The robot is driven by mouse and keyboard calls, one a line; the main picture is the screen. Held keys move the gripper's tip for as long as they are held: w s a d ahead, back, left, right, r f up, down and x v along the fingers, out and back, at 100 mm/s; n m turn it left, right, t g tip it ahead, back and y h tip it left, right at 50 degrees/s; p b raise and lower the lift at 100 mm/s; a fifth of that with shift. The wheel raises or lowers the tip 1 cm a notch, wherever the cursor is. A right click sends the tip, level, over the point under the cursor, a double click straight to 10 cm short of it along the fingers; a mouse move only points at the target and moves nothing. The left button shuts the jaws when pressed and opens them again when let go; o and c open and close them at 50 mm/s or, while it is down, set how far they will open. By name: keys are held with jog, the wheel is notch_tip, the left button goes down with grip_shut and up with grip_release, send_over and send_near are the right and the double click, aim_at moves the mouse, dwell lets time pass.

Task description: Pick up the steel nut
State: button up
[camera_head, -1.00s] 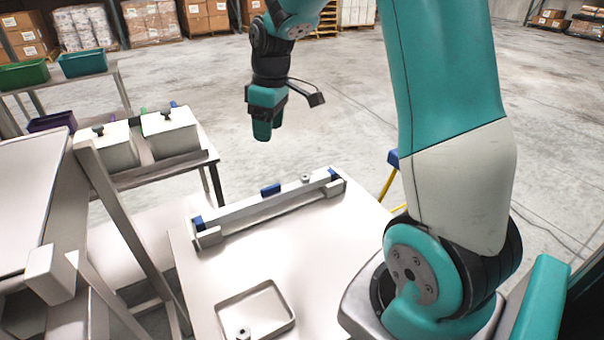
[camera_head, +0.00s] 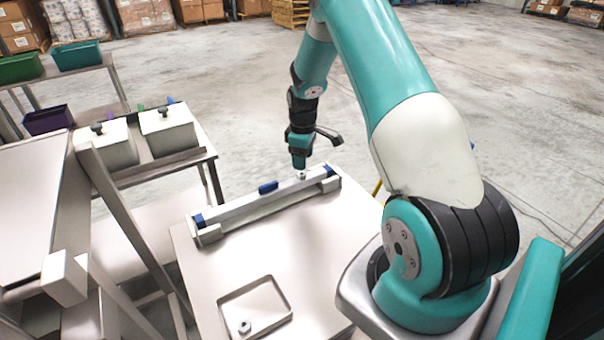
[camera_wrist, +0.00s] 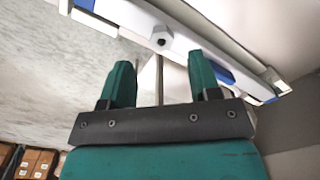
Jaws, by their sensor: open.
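A small steel nut (camera_head: 302,175) sits on top of a pale beam (camera_head: 240,210) near its right end, on the white table. In the wrist view the nut (camera_wrist: 161,38) shows as a grey hexagon with a dark hole, ahead of the fingertips. My gripper (camera_head: 299,165) is just above the nut in the head view. A second nut-like piece (camera_head: 244,327) lies in a shallow tray (camera_head: 222,308) at the table's front.
The beam has blue parts (camera_head: 268,187) along it. Two lidded pale bins (camera_head: 167,132) stand on a rack to the left, with a purple bin (camera_head: 48,120) behind. The table (camera_head: 310,240) between beam and tray is clear.

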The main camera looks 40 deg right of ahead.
aim_at(302, 173)
jog(key=shift+w+a+f+p, duration=0.1)
jog(key=shift+f+p, duration=0.9)
jog(key=shift+f, duration=1.65)
jog(key=c, duration=1)
